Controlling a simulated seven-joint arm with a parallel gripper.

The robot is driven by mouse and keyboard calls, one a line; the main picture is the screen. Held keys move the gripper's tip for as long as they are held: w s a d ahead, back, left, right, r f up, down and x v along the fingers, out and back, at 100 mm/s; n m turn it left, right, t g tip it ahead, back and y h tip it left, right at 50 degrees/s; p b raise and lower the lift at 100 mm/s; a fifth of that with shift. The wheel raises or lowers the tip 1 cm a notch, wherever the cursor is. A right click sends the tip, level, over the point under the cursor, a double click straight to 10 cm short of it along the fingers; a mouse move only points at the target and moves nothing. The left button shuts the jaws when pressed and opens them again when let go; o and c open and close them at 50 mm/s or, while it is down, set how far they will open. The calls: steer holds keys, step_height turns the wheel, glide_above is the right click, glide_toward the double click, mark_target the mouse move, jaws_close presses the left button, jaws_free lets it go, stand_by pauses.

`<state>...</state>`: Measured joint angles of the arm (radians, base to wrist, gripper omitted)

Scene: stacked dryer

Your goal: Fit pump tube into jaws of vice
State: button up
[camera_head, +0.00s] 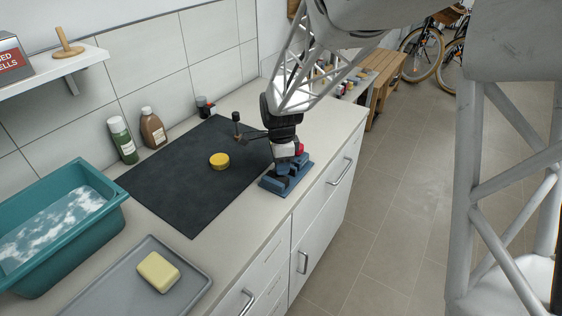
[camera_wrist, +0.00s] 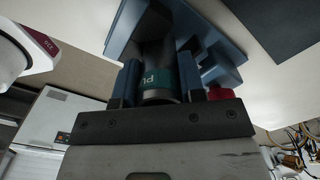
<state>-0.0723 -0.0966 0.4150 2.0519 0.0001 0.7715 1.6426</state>
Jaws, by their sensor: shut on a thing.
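The blue vice (camera_head: 287,180) stands at the right edge of the dark mat, near the counter's front edge. It also shows in the wrist view (camera_wrist: 226,62), filling the upper middle. My gripper (camera_head: 285,155) points down directly over the vice. In the wrist view my gripper (camera_wrist: 158,88) is shut on the pump tube (camera_wrist: 160,78), a dark cylinder with a green label and pale letters. The tube's far end lies against or inside the vice area. Whether it sits between the jaws is hidden. The tube is mostly hidden by my gripper in the head view.
A dark mat (camera_head: 180,185) holds a yellow round tin (camera_head: 219,161) and a dark upright tool (camera_head: 237,122) left of my gripper. Bottles (camera_head: 123,140), a teal basin (camera_head: 55,250) and a grey tray (camera_head: 110,292) with soap (camera_head: 158,272) stand further left. A red part (camera_wrist: 220,93) is beside my gripper.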

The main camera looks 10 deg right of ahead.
steer(key=shift+f, duration=0.45)
steer(key=o, duration=1.1)
steer(key=shift+c, duration=0.2)
steer(key=shift+r, duration=0.15)
step_height(320, 180, up, 8)
steer(key=shift+f, duration=0.2)
